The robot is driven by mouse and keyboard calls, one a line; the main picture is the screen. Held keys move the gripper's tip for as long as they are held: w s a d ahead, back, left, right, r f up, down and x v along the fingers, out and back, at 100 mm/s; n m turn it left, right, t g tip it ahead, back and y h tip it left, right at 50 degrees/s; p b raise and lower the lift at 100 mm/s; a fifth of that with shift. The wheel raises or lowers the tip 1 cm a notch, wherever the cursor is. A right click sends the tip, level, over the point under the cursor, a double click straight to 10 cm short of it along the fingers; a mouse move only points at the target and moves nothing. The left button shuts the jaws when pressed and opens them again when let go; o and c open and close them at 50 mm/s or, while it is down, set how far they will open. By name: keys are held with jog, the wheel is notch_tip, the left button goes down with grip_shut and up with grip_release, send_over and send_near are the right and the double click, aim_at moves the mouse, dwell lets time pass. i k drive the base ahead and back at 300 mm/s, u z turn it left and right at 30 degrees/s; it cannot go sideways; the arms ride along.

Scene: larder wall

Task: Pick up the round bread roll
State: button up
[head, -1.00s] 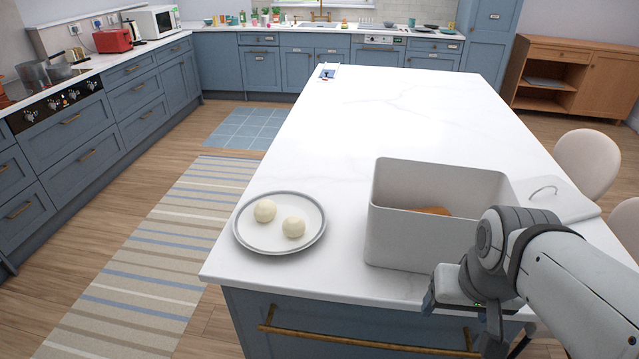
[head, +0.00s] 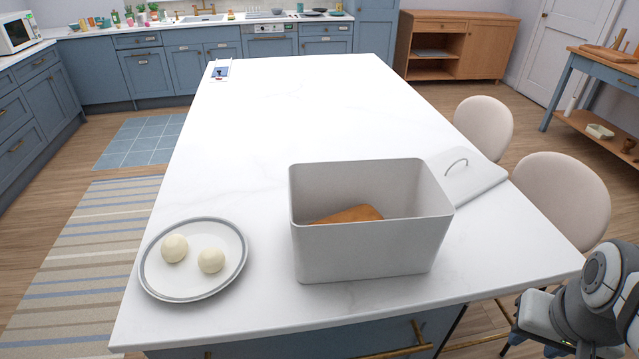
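A light grey open bin (head: 365,255) stands on the island's near part. A brown-orange bread piece (head: 348,214) lies inside it; the front wall hides its lower part, so I cannot tell if it is round. Two pale round balls, the left one (head: 174,248) and the right one (head: 211,260), sit apart on a grey-rimmed white plate (head: 195,289) left of the bin. I cannot tell whether they are rolls. My gripper (head: 535,347) is low at the bottom right, beyond the island's corner and away from bin and plate. Its fingers do not show clearly.
The bin's lid (head: 477,187) lies on the white island top (head: 300,110) to the right of the bin. Two pale chairs (head: 484,128) (head: 562,195) stand along the island's right side. The middle and far island top is mostly clear.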

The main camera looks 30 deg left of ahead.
aim_at(212, 261)
jog(key=z, duration=1.65)
jog(key=k, duration=2.55)
jog(key=u, duration=1.7)
jog(key=i, duration=1)
